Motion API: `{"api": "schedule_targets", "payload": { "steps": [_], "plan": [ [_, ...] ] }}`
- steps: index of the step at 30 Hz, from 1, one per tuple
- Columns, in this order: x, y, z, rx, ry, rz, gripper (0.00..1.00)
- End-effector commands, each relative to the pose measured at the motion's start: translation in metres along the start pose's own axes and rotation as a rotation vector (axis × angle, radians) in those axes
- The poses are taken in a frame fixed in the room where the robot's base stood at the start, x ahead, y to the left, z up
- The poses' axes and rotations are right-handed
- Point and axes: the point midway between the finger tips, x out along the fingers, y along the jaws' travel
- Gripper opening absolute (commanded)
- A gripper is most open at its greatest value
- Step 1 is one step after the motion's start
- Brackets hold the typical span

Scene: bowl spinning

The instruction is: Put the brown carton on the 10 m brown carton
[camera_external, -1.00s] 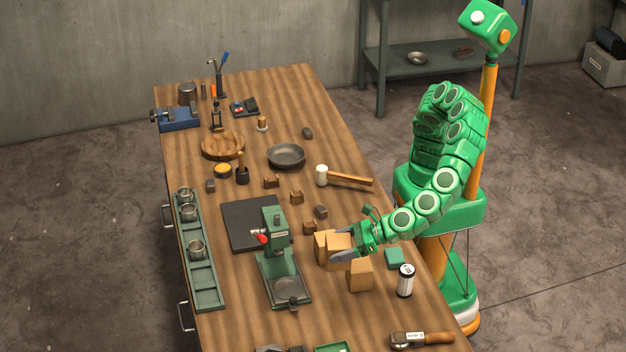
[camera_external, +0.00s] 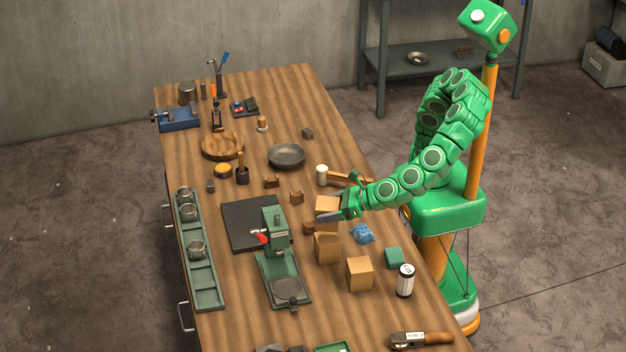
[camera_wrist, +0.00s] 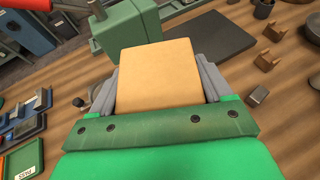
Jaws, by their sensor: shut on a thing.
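My gripper (camera_external: 338,212) is shut on a brown carton (camera_external: 327,205) and holds it up over the right half of the table, behind the other cartons. In the wrist view the same carton (camera_wrist: 158,75) fills the space between the grey fingers (camera_wrist: 160,90). A second brown carton (camera_external: 326,248) stands on the table below and in front of the gripper. A third brown carton (camera_external: 360,274) stands to its right, closer to the camera. I cannot read any marking that tells which one is the 10 m carton.
A green press (camera_external: 277,250) stands left of the cartons. A blue crumpled packet (camera_external: 362,233), a teal block (camera_external: 395,258) and a white-and-black can (camera_external: 405,281) lie to the right. Small brown blocks (camera_external: 297,197) and a mallet (camera_external: 323,175) are behind.

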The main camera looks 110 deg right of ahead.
Motion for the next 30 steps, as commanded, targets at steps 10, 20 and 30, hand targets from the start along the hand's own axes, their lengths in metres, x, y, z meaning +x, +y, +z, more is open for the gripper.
{"api": "schedule_targets", "payload": {
  "steps": [10, 20, 30],
  "plan": [
    [0.012, 0.000, -0.028, -0.003, -0.002, -0.002, 0.42],
    [0.020, 0.001, -0.048, 0.002, 0.000, 0.001, 0.42],
    [0.021, 0.001, -0.050, 0.001, 0.000, 0.000, 0.88]
  ]
}}
